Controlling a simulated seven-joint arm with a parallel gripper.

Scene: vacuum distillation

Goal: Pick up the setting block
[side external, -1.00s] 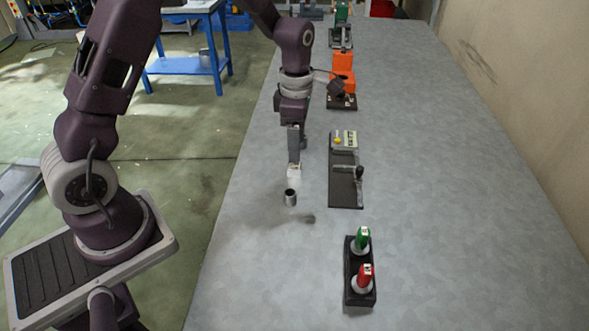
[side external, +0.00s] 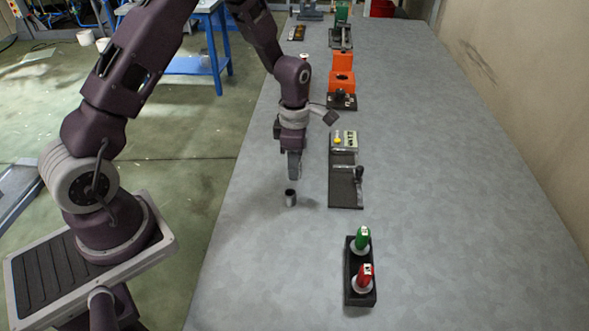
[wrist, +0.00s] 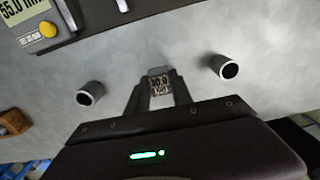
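The setting block is a small pale block marked 30.0 (wrist: 160,84). In the wrist view it sits between the two fingers of my gripper (wrist: 160,100). The fingers are close on both sides of it, but I cannot tell whether they press on it. In the side view my gripper (side external: 294,179) points down low over the table, just behind a small metal cylinder (side external: 291,198). The block is hidden there by the fingers.
The wrist view shows dark-ended cylinders on either side of my gripper, left (wrist: 90,93) and right (wrist: 227,68). A black-based gauge (side external: 345,185) with display and yellow button is right of my gripper. A black holder (side external: 349,292) with green and red pieces stands nearer the camera.

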